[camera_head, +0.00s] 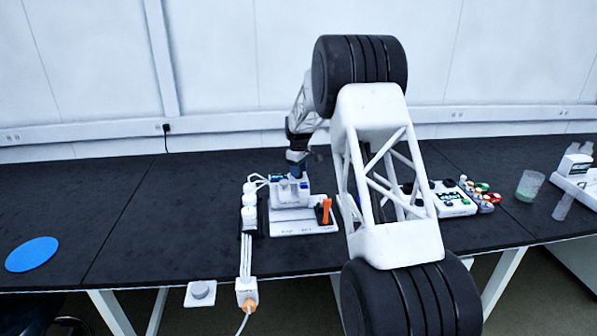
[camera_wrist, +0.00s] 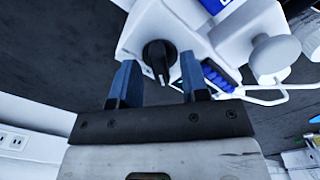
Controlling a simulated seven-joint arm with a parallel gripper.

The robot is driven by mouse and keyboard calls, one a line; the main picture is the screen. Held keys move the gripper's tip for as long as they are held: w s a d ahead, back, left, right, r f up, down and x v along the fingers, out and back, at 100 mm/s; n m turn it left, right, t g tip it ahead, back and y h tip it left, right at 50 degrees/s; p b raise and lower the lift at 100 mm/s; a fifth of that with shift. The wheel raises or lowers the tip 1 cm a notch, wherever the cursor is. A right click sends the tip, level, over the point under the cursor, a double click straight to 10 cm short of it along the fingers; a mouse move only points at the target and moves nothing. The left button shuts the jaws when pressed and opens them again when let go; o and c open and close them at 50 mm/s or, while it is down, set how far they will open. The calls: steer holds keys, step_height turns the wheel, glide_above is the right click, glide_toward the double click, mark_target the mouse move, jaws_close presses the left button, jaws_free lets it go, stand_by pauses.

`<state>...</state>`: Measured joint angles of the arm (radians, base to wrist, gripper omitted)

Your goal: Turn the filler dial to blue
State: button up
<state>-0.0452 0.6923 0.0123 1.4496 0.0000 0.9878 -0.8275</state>
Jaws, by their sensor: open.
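The filler (camera_head: 290,193) is a white machine on a white base on the black bench, in the middle of the head view. Its dial (camera_wrist: 158,54) is a round black knob with a pale pointer line, on a white face in the wrist view. The pointer aims toward the bottom of that picture. My gripper (camera_wrist: 157,76) is open, its two blue fingers on either side of the dial in the picture. I cannot tell whether they touch it. In the head view my gripper (camera_head: 297,165) is at the top of the filler, and the dial cannot be made out.
An orange lever (camera_head: 326,211) stands at the filler's right. A blue disc (camera_head: 32,254) lies far left, with bare bench between. A small device (camera_head: 450,199), colored-cap vials (camera_head: 480,195) and a beaker (camera_head: 529,186) are at right.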

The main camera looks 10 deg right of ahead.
steer(key=shift+f, duration=0.25)
steer(key=shift+c, duration=0.3)
jaws_close()
steer(key=shift+m, duration=0.4)
steer(key=m, duration=0.9)
stand_by(0.3)
